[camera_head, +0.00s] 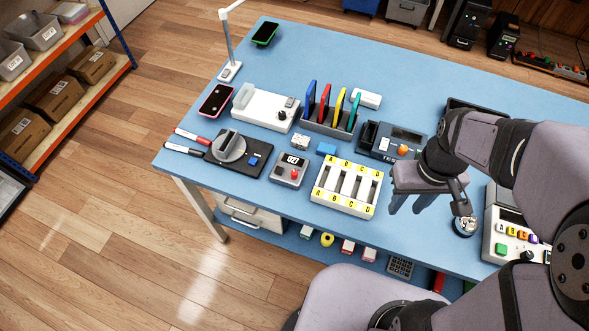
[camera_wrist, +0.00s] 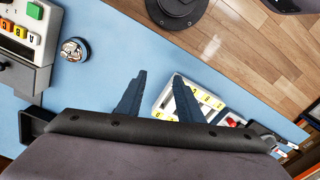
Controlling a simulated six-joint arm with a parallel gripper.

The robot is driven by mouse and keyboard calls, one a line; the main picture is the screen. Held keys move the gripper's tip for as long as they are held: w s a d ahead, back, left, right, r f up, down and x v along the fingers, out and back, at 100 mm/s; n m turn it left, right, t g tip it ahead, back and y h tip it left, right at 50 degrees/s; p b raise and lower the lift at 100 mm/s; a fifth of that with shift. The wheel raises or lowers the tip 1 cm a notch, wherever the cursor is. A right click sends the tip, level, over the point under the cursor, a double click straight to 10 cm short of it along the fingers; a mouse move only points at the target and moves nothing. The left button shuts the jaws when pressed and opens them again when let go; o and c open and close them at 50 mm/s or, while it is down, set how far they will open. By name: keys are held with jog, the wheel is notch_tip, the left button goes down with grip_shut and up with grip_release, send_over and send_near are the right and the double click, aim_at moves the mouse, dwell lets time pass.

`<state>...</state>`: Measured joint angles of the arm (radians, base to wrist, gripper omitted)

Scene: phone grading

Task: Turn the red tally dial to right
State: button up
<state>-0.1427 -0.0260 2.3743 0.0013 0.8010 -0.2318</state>
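The red tally dial (camera_head: 294,173) is a small red knob on a grey counter box (camera_head: 283,179) with a dark number display, near the table's front edge. In the wrist view a red spot, likely this dial (camera_wrist: 231,122), shows beyond the lettered white tray. My gripper (camera_head: 405,207) hangs over the blue table to the right of the counter and of the lettered tray. In the wrist view my gripper (camera_wrist: 159,75) has its two dark fingers spread apart, with nothing between them. Which way the dial points is too small to tell.
The white slotted tray (camera_head: 345,210) with yellow letter labels stands between my gripper and the counter. A black pad with a grey disc (camera_head: 231,146) lies left of the counter. A tester box (camera_head: 375,152) with an orange knob stands behind. A lettered button box (camera_head: 494,222) is at right.

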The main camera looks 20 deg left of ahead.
jog(key=w+a+f+n+b, duration=0.1)
jog(key=w+a+n, duration=0.2)
jog(key=a+n, duration=0.25)
jog(key=w+a+n+b, duration=0.2)
jog(key=w+a+n, duration=0.15)
jog(key=a, duration=0.25)
jog(key=n+b, duration=0.2)
jog(key=n, duration=0.8)
send_over(295, 173)
jog(key=shift+w+a+f+g, duration=0.2)
jog(key=shift+a+f+g, duration=0.1)
jog(key=shift+f, duration=0.1)
jog(key=shift+s+d+f+p, duration=0.1)
jog(key=shift+f+p, duration=0.1)
jog(key=shift+f, duration=1.6)
jog(key=shift+s+d+f+p, duration=0.1)
jog(key=shift+f+p, duration=0.1)
jog(key=shift+f, duration=1.6)
jog(key=shift+c, duration=0.4)
grip_shut()
